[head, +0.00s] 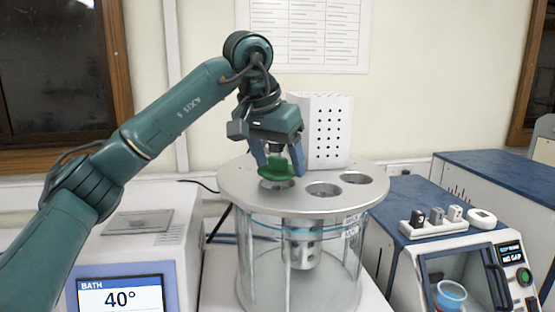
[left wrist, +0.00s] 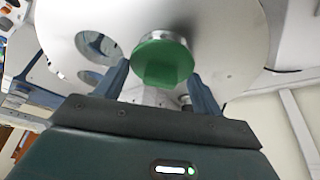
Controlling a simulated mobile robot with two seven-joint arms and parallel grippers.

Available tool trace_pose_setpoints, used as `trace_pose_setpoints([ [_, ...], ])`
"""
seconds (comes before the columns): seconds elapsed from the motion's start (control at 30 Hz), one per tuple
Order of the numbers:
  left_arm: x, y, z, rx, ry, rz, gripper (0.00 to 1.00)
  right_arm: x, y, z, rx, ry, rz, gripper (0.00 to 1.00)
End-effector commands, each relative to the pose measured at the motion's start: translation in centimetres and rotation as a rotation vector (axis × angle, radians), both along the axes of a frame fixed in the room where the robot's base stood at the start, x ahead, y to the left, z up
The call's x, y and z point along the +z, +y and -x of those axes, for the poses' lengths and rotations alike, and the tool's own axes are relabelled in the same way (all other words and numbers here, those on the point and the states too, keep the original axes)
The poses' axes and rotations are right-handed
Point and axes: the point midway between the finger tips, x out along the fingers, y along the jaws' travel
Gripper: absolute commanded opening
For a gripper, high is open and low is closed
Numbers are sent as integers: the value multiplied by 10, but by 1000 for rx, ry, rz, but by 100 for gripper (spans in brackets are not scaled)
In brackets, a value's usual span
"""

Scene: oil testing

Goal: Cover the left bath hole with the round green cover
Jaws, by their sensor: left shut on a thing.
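The round green cover (head: 277,170) is between the fingers of my left gripper (head: 279,160), which is shut on it. The cover sits directly over the left hole of the round metal bath lid (head: 232,182). A pale round rim (head: 277,185) shows just below it. I cannot tell whether the cover touches the lid. In the left wrist view the green cover (left wrist: 162,62) is between the two blue fingertips of my left gripper (left wrist: 158,72) and hides most of that hole. The middle hole (head: 323,189) and right hole (head: 356,178) are open. My right gripper is not in view.
A white perforated housing (head: 322,130) stands behind the lid. The glass bath (head: 300,270) is below it. A white unit with a "BATH 40°" screen (head: 121,297) is at left. At right is a blue-topped machine (head: 440,237) with small items on a white holder (head: 432,228).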

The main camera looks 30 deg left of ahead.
Motion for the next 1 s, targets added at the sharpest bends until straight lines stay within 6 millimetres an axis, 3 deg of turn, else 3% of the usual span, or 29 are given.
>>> trace_pose_setpoints([
  [1.0, -9, 0, 0, 1, 1, 0, 46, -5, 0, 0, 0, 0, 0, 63],
])
